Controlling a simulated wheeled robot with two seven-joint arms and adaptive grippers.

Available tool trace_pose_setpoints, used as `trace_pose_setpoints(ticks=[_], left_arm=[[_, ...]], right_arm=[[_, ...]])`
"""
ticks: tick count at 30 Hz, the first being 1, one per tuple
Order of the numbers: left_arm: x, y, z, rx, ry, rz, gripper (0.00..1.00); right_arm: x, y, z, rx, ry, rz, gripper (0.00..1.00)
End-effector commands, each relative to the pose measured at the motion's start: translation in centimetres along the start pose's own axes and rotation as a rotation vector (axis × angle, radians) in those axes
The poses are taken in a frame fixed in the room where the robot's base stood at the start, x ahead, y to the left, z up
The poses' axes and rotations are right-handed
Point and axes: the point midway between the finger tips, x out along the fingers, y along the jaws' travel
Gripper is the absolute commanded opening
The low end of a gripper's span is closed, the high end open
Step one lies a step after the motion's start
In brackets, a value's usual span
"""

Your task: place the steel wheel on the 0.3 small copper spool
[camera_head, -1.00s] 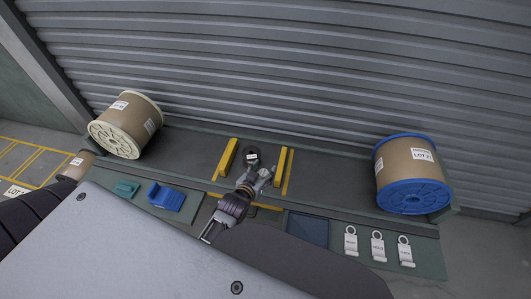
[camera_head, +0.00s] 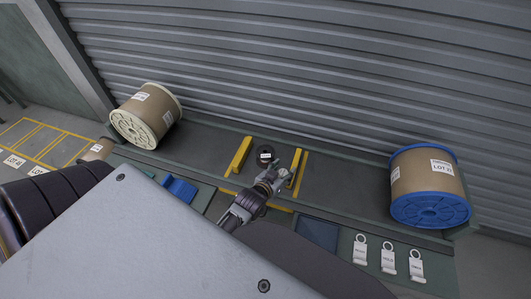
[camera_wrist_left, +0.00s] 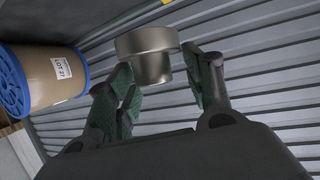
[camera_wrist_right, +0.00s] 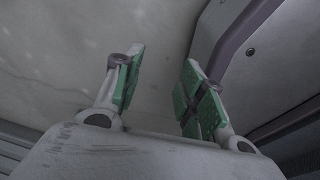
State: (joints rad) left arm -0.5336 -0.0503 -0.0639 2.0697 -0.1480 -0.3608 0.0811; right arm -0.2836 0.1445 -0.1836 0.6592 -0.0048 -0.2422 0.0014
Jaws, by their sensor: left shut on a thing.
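The steel wheel (camera_wrist_left: 148,62), a shiny flanged metal piece, sits between the fingers of my left gripper (camera_wrist_left: 163,88) in the left wrist view. In the head view my left gripper (camera_head: 277,178) is over the bench near the right yellow rail, and the wheel is hard to pick out there. A small dark round piece with a white label (camera_head: 265,154), perhaps the small copper spool, stands just beyond the gripper between the yellow rails; its label is too small to read. My right gripper (camera_wrist_right: 160,85) is open and empty in the right wrist view and hidden in the head view.
Yellow rails (camera_head: 239,156) flank the labelled piece. A large cream-flanged spool (camera_head: 146,114) stands left and a blue-flanged one (camera_head: 428,187) right. A blue holder (camera_head: 180,188), a dark blue pad (camera_head: 317,233) and hooked tags (camera_head: 388,258) lie along the front. The bench between is mostly clear.

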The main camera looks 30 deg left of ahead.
Motion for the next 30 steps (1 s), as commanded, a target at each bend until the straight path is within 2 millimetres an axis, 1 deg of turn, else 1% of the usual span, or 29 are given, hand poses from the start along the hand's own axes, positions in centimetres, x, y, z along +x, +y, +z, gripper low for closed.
trace_pose_setpoints(ticks=[6,14,23,30], left_arm=[[1.6,-0.8,0.6,-0.001,0.002,0.01,0.1],[3.8,-2.3,1.1,-0.006,0.002,0.023,0.1],[6.2,-4.2,1.3,-0.011,0.002,0.032,0.1],[8.2,-5.8,1.2,-0.014,0.0,0.035,0.1]], right_arm=[[0.6,-0.8,-3.1,0.003,0.015,-0.008,0.4],[0.4,-2.0,-7.7,0.007,0.035,-0.021,0.4],[-0.8,-3.5,-12.5,0.011,0.057,-0.04,0.4],[-2.5,-4.5,-16.0,0.014,0.074,-0.056,0.4]])
